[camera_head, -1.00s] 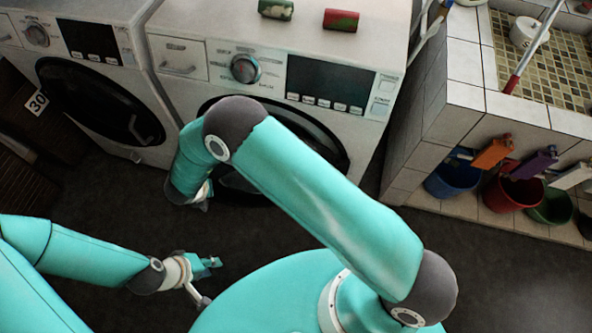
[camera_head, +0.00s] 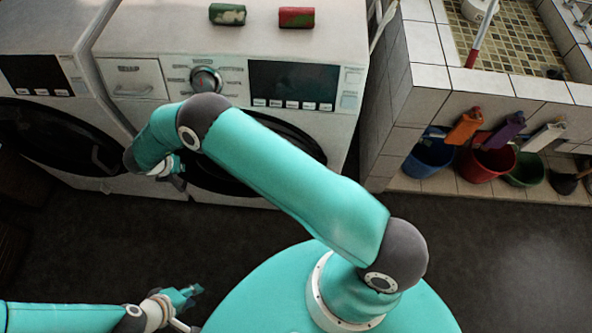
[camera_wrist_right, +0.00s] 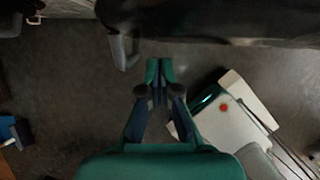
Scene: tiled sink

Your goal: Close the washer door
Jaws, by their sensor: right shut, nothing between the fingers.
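The middle washer (camera_head: 223,97) faces me, and its dark round door (camera_head: 298,142) is largely hidden behind my right arm. I cannot tell how far this door stands open. My right gripper (camera_head: 172,178) is at the left side of that door, low in front of the washer. In the right wrist view my right gripper (camera_wrist_right: 160,70) is shut and empty, pointing at the dark floor. A grey handle-like piece (camera_wrist_right: 121,48) hangs from a dark mass just ahead and left of its tips. My left gripper (camera_head: 185,297) is low over the floor, away from the washers, its jaws unclear.
A second washer (camera_head: 35,72) stands at the left with a dark round door (camera_head: 62,137). Two cans, green (camera_head: 228,14) and red (camera_head: 297,17), lie on the middle washer. A tiled ledge with blue (camera_head: 428,155) and red (camera_head: 487,163) buckets is at the right. Floor between is clear.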

